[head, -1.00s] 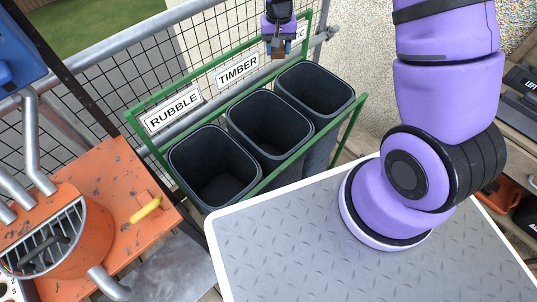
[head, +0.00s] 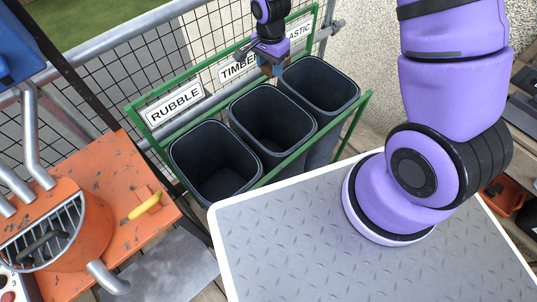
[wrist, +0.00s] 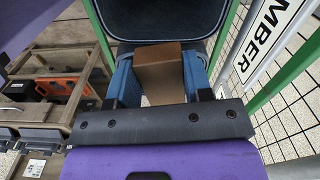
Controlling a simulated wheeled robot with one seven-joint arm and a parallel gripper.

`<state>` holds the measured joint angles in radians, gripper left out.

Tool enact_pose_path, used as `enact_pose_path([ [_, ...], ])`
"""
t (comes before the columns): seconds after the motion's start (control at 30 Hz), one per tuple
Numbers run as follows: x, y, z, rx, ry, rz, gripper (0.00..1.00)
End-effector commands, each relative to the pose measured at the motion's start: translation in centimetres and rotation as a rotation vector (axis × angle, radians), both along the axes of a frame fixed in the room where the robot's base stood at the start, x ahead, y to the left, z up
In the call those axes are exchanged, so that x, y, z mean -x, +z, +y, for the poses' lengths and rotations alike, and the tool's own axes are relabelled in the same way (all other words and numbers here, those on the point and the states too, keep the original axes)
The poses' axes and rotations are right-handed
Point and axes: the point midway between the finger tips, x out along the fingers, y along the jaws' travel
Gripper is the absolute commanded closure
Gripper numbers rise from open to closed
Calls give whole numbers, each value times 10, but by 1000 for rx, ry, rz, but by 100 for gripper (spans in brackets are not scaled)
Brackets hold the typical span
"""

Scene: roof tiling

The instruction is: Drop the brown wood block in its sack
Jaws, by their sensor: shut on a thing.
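My gripper (head: 271,68) is shut on the brown wood block (wrist: 160,70), which sits between its two blue fingers in the wrist view. In the head view the block (head: 266,69) hangs near the back rims of the middle and right containers. The dark sack-like container under the TIMBER sign (head: 238,68) is the middle one (head: 262,95) of three in a green frame. My gripper partly hides that sign. In the wrist view a dark rim (wrist: 165,32) lies just beyond the block; I cannot tell which container it belongs to.
The RUBBLE container (head: 215,192) stands left and the PLASTIC one (head: 335,108) right. The green frame (head: 275,172) surrounds them, with a mesh fence (head: 100,72) behind. An orange machine (head: 100,190) with a yellow handle is at left.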

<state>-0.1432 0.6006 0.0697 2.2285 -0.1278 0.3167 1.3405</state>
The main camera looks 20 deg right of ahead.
Motion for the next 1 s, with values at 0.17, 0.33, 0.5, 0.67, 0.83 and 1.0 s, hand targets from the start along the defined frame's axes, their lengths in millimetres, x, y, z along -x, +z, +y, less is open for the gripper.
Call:
enact_pose_path([
  [0.17, 0, -20, 0, 0, -1, 1, 77],
  [0.33, 0, -32, 0, 1, 1, 1, 77],
  [0.5, 0, -37, 0, -1, 0, -1, 77],
  [0.67, 0, -37, 0, -1, 0, -1, 77],
  [0.83, 0, -37, 0, -1, 0, -1, 31],
  [1.0, 0, -37, 0, -1, 0, -1, 24],
])
